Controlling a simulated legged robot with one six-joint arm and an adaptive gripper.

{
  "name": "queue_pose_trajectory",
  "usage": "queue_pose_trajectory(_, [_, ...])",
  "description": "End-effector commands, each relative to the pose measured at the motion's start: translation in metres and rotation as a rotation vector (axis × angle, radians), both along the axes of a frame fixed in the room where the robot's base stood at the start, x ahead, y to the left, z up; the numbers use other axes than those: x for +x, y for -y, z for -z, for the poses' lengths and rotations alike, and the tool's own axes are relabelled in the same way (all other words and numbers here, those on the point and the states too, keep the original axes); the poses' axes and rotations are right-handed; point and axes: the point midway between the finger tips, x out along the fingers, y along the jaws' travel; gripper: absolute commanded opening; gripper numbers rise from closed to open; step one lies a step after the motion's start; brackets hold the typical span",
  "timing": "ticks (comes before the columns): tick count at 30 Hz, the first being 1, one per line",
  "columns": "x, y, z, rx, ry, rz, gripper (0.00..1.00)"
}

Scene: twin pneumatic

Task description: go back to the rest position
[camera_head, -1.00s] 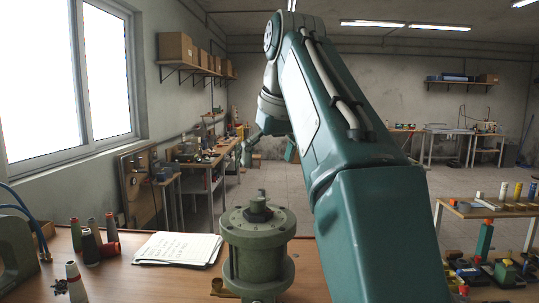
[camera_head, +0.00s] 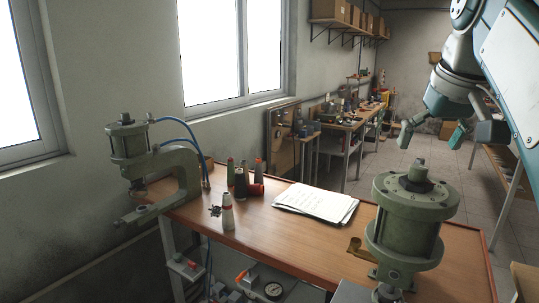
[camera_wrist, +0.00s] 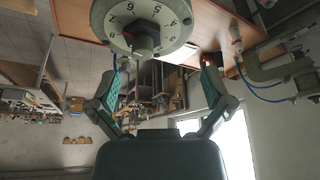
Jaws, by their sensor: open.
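My gripper (camera_head: 432,135) hangs in the upper right of the head view, at the end of my teal arm. Its two fingers are spread apart with nothing visible between them. In the wrist view, the open fingers (camera_wrist: 162,80) stand left and right around an empty gap. A green flanged cylinder (camera_head: 408,228) stands upright at the right of the wooden bench (camera_head: 290,250); my gripper appears above it in the picture, apart from it. A round numbered dial with a green rim (camera_wrist: 120,42) shows at the top of the wrist view.
A green C-frame press (camera_head: 180,172) with blue hoses stands at the bench's left end. Several small bottles (camera_head: 240,182) and a stack of papers (camera_head: 315,203) lie between press and cylinder. A side bench (camera_head: 345,128) stands along the wall. Bare floor (camera_head: 410,160) shows beyond.

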Motion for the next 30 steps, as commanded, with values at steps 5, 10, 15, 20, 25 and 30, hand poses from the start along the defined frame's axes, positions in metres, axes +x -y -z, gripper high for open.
queue_pose_trajectory(5, [-0.014,-0.024,0.039,0.0,0.013,-0.003,1.0])
queue_pose_trajectory(10, [-0.03,-0.043,0.084,-0.001,0.027,-0.006,1.0])
queue_pose_trajectory(15, [-0.052,-0.06,0.134,-0.004,0.041,-0.013,1.0])
queue_pose_trajectory(20, [-0.077,-0.076,0.189,-0.007,0.056,-0.026,1.0])
queue_pose_trajectory(25, [-0.106,-0.089,0.25,-0.008,0.072,-0.044,1.0])
queue_pose_trajectory(30, [-0.127,-0.096,0.295,-0.01,0.083,-0.056,1.0])
